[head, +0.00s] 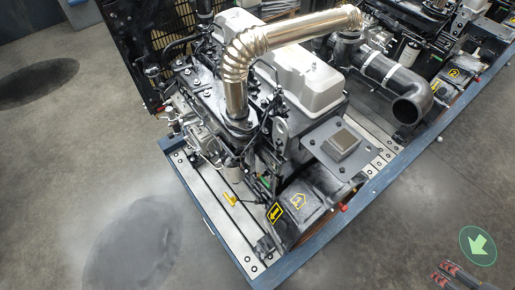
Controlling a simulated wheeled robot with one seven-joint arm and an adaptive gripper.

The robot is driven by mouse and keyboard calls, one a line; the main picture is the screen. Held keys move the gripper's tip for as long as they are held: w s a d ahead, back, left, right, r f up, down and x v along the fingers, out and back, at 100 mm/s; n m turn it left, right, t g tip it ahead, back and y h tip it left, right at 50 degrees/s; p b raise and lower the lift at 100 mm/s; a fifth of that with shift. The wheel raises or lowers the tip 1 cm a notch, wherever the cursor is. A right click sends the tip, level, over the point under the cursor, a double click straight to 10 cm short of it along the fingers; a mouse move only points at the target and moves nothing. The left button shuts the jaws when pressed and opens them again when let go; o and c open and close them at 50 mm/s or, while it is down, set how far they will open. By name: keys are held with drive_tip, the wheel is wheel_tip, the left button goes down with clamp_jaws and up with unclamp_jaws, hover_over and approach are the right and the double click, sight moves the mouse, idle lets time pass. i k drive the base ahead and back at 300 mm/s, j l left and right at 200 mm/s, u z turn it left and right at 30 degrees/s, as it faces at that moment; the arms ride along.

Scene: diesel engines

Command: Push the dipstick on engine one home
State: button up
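A small yellow handle (230,200), which looks like the dipstick's, shows low on the engine's near left side. Its shaft and how far it is seated are too small to tell. What looks like my gripper (438,271) is at the bottom right edge, dark with red parts, partly cut off. Its two fingers look apart, with nothing visible between them. It is well away from the engine, to the right of the yellow handle.
A blue-edged skid frame (212,222) carries the engine. A shiny exhaust elbow (236,65) rises above it. A second engine (454,73) with a dark pipe (408,90) stands at upper right. A green arrow disc (478,245) shows at lower right. Concrete floor (90,130) is clear at left.

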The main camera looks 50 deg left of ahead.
sight(232, 201)
drive_tip(key=k+l+u, duration=0.2)
drive_tip(key=u, duration=2.15)
drive_tip(key=i+j+u, duration=0.1)
drive_tip(key=i+j, duration=0.2)
drive_tip(key=j, duration=0.1)
